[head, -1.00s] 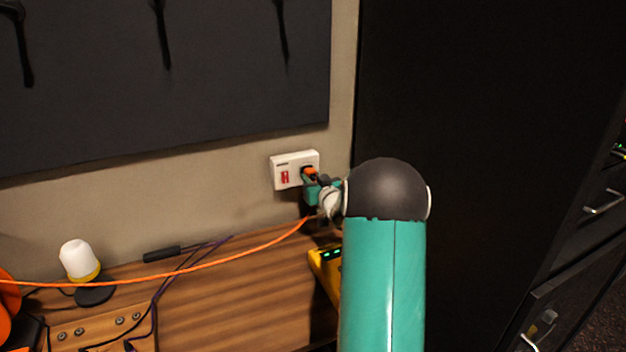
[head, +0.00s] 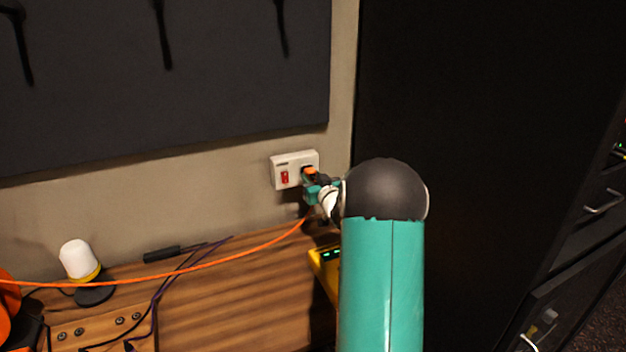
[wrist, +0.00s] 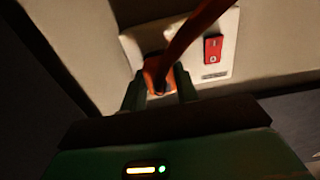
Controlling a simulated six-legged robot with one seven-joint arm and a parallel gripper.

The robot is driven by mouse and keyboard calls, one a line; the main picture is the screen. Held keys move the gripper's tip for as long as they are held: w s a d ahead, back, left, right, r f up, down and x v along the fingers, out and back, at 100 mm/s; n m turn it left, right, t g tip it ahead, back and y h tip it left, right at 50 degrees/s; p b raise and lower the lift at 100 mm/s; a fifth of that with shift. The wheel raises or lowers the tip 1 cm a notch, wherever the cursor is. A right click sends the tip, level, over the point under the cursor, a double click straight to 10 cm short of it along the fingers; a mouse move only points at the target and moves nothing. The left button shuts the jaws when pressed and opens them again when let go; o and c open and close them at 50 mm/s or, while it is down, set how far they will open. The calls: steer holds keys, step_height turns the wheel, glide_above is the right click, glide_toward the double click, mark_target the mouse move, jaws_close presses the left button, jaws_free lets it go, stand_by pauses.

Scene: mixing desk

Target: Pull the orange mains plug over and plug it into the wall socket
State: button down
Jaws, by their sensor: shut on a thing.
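The white wall socket (head: 281,160) with a red switch (head: 284,177) is on the beige wall. My gripper (head: 311,183) is at its right half, shut on the orange plug (head: 311,172). In the wrist view, the plug (wrist: 156,72) sits between the two green fingers (wrist: 159,90), against or very near the socket plate (wrist: 222,50). Its contact face is hidden, so I cannot tell how deep it sits. The orange cable (head: 215,261) runs from the plug down to the left across the desk.
The wooden desk (head: 240,290) lies below. A white-topped lamp (head: 78,262), a black pen-like tool (head: 172,253), purple cables (head: 185,268) and a yellow device (head: 325,262) with green lights are on or by it. A tall black cabinet (head: 460,100) stands right.

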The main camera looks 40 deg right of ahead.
steer(key=shift+w+d, duration=0.15)
steer(key=shift+w, duration=0.35)
steer(key=c, duration=1)
jaws_free()
steer(key=shift+o, duration=0.2)
steer(key=v, duration=1.4)
steer(key=shift+r, duration=0.1)
